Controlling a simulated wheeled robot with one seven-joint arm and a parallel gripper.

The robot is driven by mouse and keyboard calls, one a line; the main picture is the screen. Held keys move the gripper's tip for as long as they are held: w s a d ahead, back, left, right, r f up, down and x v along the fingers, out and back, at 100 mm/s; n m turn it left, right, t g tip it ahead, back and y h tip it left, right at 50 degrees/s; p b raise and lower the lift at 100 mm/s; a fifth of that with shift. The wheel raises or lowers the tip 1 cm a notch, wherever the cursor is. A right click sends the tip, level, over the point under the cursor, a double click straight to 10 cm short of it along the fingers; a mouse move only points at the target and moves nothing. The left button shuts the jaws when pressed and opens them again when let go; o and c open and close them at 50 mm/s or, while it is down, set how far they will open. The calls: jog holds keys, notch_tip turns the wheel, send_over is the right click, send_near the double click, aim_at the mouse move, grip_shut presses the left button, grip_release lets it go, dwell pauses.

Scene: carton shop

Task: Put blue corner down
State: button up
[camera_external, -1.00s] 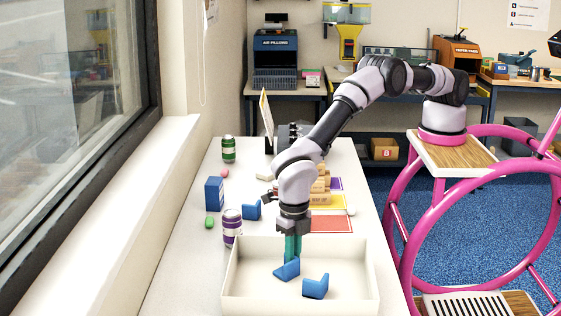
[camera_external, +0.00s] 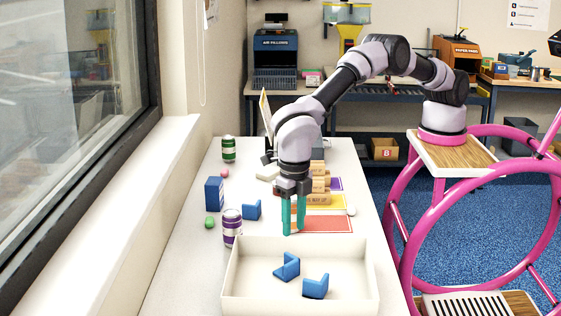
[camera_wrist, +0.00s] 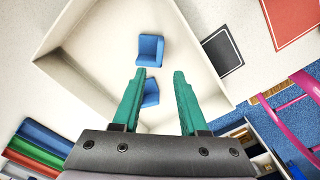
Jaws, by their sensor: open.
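Two blue corners lie on the floor of a white open tray, one near the tray's middle (camera_external: 287,267) and one to its right and nearer the camera (camera_external: 316,286). My gripper (camera_external: 294,231) is open and empty, with green fingers pointing down, raised above the tray's far side. The wrist view shows both blue corners apart from the fingers; one is in full view (camera_wrist: 150,50) and the other is partly hidden behind the left finger (camera_wrist: 152,94). The tray (camera_external: 240,262) stands at the near end of the white table. A third blue corner (camera_external: 251,210) lies on the table beyond it.
A purple-and-white can (camera_external: 232,228), a green ball (camera_external: 210,222) and a blue box (camera_external: 214,194) stand left of my gripper. Cardboard blocks (camera_external: 318,198) and coloured mats, including a red one (camera_external: 330,224), lie behind. The tray walls are raised edges.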

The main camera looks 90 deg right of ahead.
jog(key=w+d+r+m+y, duration=0.1)
jog(key=w+d+r+m, duration=0.15)
jog(key=d+r, duration=0.5)
jog(key=w+d+r+m, duration=0.1)
jog(key=d+r+m, duration=0.25)
jog(key=r, duration=0.65)
jog(key=s+d+r+m+t+y, duration=0.1)
jog(key=s+d+r+m+t, duration=0.15)
jog(key=d+r+m, duration=0.9)
jog(key=s+d+r+m+t, duration=0.1)
jog(key=s+d+r, duration=0.25)
jog(key=d, duration=0.35)
jog(key=s+d+r+m, duration=0.1)
jog(key=s+d+r, duration=0.1)
jog(key=s+d, duration=0.4)
jog(key=s+d+r+m+t, duration=0.1)
jog(key=s+d+r+m, duration=0.15)
jog(key=d, duration=0.55)
jog(key=s+d+f+m+t, duration=0.1)
jog(key=s+d+m, duration=0.3)
jog(key=s, duration=0.4)
jog(key=s+d+f+m+t, duration=0.1)
jog(key=s+d+f+m, duration=0.1)
jog(key=s+d+m, duration=0.3)
jog(key=shift+s+d+f+t, duration=0.35)
jog(key=shift+s+d, duration=0.25)
jog(key=shift+s, duration=1.35)
